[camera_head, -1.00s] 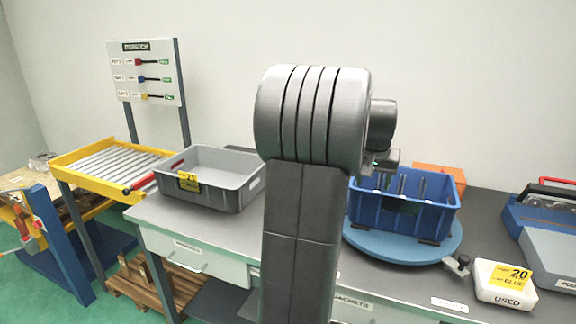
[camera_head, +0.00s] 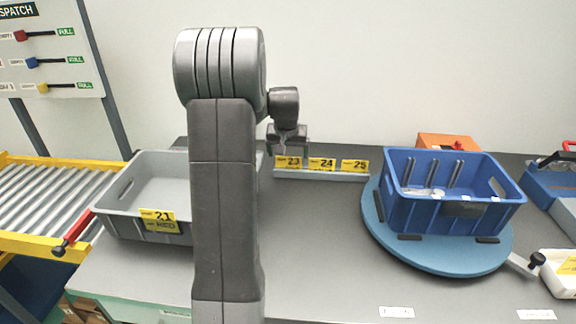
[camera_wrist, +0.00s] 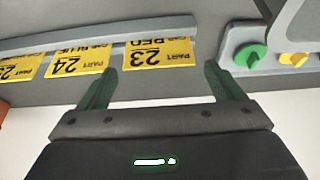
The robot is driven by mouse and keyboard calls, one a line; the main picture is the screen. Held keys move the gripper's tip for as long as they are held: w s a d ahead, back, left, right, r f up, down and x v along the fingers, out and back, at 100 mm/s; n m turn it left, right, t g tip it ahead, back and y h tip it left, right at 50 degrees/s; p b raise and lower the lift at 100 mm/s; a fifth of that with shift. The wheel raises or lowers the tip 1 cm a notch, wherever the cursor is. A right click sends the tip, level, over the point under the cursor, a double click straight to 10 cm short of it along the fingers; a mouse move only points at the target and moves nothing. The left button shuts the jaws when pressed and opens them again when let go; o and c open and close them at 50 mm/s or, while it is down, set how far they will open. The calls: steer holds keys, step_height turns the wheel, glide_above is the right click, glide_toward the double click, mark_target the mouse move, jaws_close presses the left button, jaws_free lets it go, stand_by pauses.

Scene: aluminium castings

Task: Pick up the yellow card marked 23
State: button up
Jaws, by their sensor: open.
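The yellow card marked 23 (camera_head: 289,162) stands at the left end of a grey card rail (camera_head: 322,176) at the back of the bench. In the wrist view this card (camera_wrist: 158,53) appears upside down, with "RED" and "PART" printed on it. My gripper (camera_head: 287,150) is just above and behind this card in the head view. In the wrist view the two green fingers of my gripper (camera_wrist: 166,80) are spread, with card 23 beyond and between them. Nothing is held. Cards 24 (camera_head: 322,164) and 25 (camera_head: 355,165) stand to its right on the rail.
A blue crate (camera_head: 452,213) sits on a blue turntable (camera_head: 380,232) to the right. A grey crate (camera_head: 120,222) with a card marked 21 (camera_head: 158,219) is at left. Green (camera_wrist: 250,56) and yellow (camera_wrist: 293,58) knobs show in the wrist view. Bench space before the rail is clear.

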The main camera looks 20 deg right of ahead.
steer(key=shift+w+d+f, duration=0.1)
steer(key=shift+d+f, duration=0.05)
steer(key=shift+f, duration=0.4)
steer(key=c, duration=1)
